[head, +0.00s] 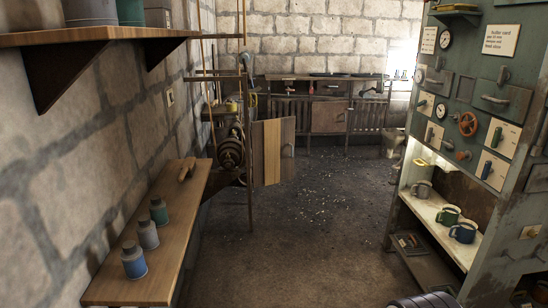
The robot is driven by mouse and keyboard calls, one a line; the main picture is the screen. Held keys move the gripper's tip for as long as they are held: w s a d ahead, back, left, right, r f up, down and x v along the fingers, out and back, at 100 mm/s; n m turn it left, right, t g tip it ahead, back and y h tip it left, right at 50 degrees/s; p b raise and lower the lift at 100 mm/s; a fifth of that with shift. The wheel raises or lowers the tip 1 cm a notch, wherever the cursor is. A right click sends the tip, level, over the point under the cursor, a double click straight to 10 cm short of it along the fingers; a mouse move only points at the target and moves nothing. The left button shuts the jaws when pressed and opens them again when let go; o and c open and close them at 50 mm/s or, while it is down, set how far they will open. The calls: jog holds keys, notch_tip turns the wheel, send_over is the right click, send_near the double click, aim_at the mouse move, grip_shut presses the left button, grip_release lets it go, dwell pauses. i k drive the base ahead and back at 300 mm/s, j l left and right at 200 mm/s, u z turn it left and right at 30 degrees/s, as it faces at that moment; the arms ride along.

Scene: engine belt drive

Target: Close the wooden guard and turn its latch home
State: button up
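The wooden guard (272,152) is a panel of upright light and dark boards, in the middle left of the head view. It hangs from a thin dark metal frame (250,205) and stands swung open, out to the right of the belt drive (231,147). The dark round wheels of the drive are uncovered. I cannot make out the latch for certain.
A wooden bench (160,245) with several bottles runs along the left wall, below a shelf (90,36). A green control cabinet (465,120) with mugs on its ledge stands at right. A workbench (325,105) lines the back wall. The floor (310,230) between is clear except for small pale scraps.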

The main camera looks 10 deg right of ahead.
aim_at(273, 139)
jog(key=i+l+z, duration=0.15)
jog(key=i+z, duration=0.2)
jog(key=i, duration=0.25)
jog(key=i+l+z, duration=0.2)
jog(key=i, duration=1.45)
jog(key=i+u, duration=0.4)
jog(key=i+l+u, duration=0.1)
jog(key=i+u, duration=0.25)
jog(key=i+l+u, duration=0.2)
jog(key=u, duration=0.2)
jog(key=i+l+u, duration=0.2)
jog(key=u, duration=0.25)
jog(key=i+l+u, duration=0.15)
jog(key=l+u, duration=0.35)
jog(key=i+l+u, duration=0.15)
jog(key=u, duration=0.3)
jog(key=l+u, duration=0.5)
jog(key=k+l+u, duration=0.1)
jog(key=l+u, duration=0.25)
jog(key=l, duration=0.25)
